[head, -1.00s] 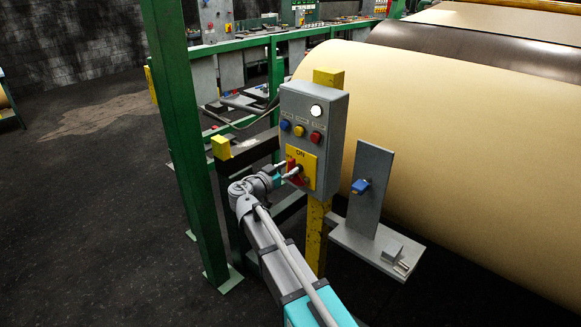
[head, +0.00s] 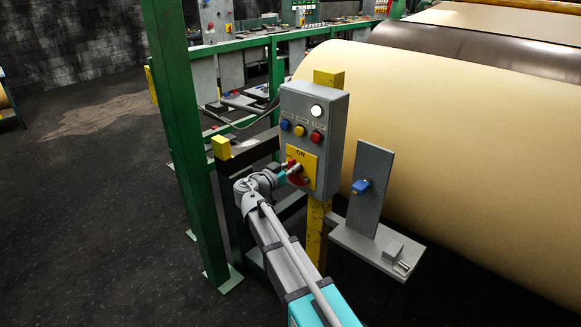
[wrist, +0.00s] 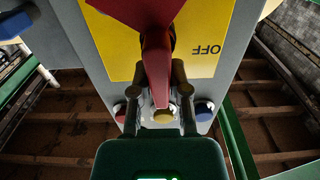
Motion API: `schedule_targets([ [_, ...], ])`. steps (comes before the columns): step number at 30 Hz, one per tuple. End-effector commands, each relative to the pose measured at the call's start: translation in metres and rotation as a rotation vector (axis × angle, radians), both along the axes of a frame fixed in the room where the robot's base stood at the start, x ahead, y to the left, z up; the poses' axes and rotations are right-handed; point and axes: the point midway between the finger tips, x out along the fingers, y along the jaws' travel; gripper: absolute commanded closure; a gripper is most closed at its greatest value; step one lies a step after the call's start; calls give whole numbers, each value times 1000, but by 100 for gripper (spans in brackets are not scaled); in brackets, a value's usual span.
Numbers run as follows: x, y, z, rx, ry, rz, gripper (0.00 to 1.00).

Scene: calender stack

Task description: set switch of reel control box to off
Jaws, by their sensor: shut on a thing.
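The reel control box (head: 322,108) is a grey box on a yellow post, with a lit white lamp and blue, yellow and red buttons. Below them is a yellow plate (head: 310,163) marked ON at its top. The red switch handle (wrist: 156,62) sits on this plate; in the wrist view, where the box appears upside down, it points down towards the buttons. The OFF mark (wrist: 207,49) is to its right there. My gripper (wrist: 160,90) has its fingers on either side of the handle's end and is shut on it. In the head view my gripper (head: 291,169) partly covers the switch.
A grey bracket (head: 371,190) with a blue knob stands right of the box, close to the large tan roll (head: 450,140). A green post (head: 180,140) rises left of my arm. The dark floor at the left is open.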

Motion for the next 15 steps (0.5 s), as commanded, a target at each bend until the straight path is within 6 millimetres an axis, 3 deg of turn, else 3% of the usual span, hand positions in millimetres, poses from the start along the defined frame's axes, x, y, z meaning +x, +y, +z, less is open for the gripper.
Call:
schedule_targets([
  [1, 1, 8, 0, 0, 0, 4, 100],
  [15, 2, 2, 0, -69, 53, 1, 100],
])
